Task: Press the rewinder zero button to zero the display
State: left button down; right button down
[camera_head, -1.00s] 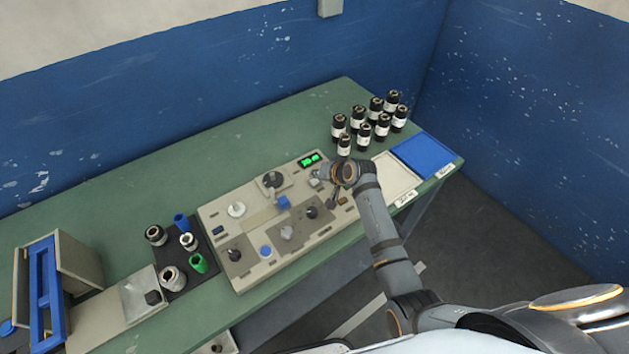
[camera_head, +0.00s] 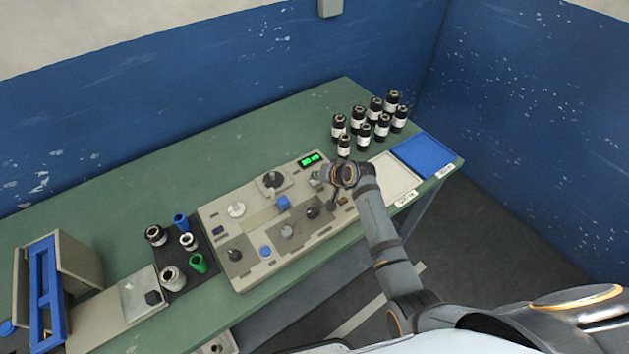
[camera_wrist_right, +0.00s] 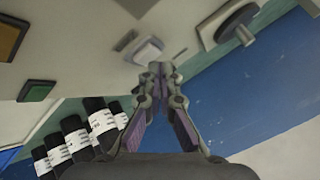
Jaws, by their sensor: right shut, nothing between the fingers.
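The rewinder panel (camera_head: 242,258) lies on the green table, with several knobs and buttons on it. Its lit green display (camera_head: 311,160) is at the far right end; its digits are too small to read for sure. My right gripper (camera_head: 336,194) is over the panel's right end, close below the display in the picture. In the right wrist view its fingers (camera_wrist_right: 161,72) are shut and empty. Their tips are close to a pale square button (camera_wrist_right: 147,50); I cannot tell whether they touch it. My left gripper is not in view.
Several black bottles with white labels (camera_head: 363,137) stand behind the right arm. A white tray (camera_head: 409,184) and a blue tray (camera_head: 428,155) lie to the right. A dark tray of rolls (camera_head: 203,284) and a blue-framed stand (camera_head: 50,285) are left. Bare table lies behind the panel.

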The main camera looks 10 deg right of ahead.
aim_at(317, 182)
jog(key=shift+f, duration=0.55)
dwell(0.9)
jog(key=shift+r+p, duration=0.9)
notch_tip(317, 182, up, 5)
jog(key=p, duration=0.5)
jog(key=shift+r, duration=0.1)
